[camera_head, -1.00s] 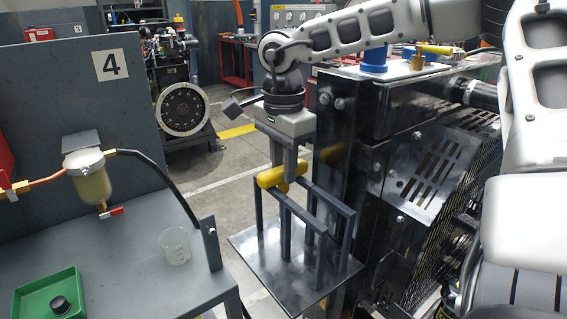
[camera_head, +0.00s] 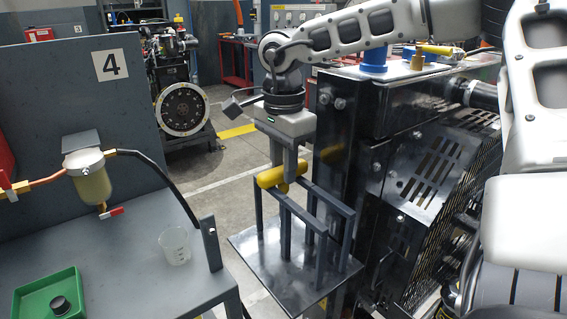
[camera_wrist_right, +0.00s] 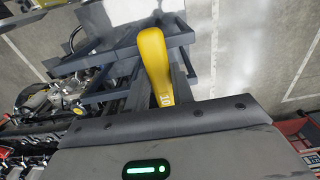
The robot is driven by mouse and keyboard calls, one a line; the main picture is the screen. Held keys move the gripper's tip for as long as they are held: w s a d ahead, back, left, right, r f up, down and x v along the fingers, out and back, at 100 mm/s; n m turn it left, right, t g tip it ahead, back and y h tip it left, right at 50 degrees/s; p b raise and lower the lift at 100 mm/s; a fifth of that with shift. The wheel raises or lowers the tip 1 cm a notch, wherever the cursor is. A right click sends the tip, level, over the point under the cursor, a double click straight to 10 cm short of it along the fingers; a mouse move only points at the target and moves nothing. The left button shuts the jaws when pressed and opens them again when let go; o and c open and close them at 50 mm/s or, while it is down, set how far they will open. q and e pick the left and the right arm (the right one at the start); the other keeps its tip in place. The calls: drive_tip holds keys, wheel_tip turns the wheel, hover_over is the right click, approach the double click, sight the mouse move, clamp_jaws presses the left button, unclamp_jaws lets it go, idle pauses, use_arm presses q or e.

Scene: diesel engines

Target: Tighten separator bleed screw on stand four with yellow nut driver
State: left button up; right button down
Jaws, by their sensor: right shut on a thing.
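The yellow nut driver (camera_head: 270,178) lies across the top of a dark rack in the head view, and its yellow handle also shows in the right wrist view (camera_wrist_right: 155,62). My right gripper (camera_head: 284,180) points down and is shut on the handle. The driver's shaft and tip are hidden. The separator (camera_head: 93,180), with an amber bowl and a red tap (camera_head: 110,213) below, is fixed to the panel of stand four (camera_head: 110,66). Its bleed screw is too small to tell. My left gripper is not in view.
The dark rack (camera_head: 335,207) stands on a plate (camera_head: 268,262) beside black machinery. A clear beaker (camera_head: 176,246) and a green tray (camera_head: 48,297) with a black cap-like part (camera_head: 60,305) stand on the stand's bench. A black hose arches over the bench. An aisle lies between bench and machinery.

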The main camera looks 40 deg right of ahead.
wheel_tip(320, 180, up, 6)
drive_tip(key=p, duration=0.4)
wheel_tip(320, 180, up, 2)
drive_tip(key=shift+r+p, duration=0.2)
drive_tip(key=shift+p, duration=0.3)
drive_tip(key=shift+r, duration=0.25)
wheel_tip(320, 180, up, 7)
idle(0.8)
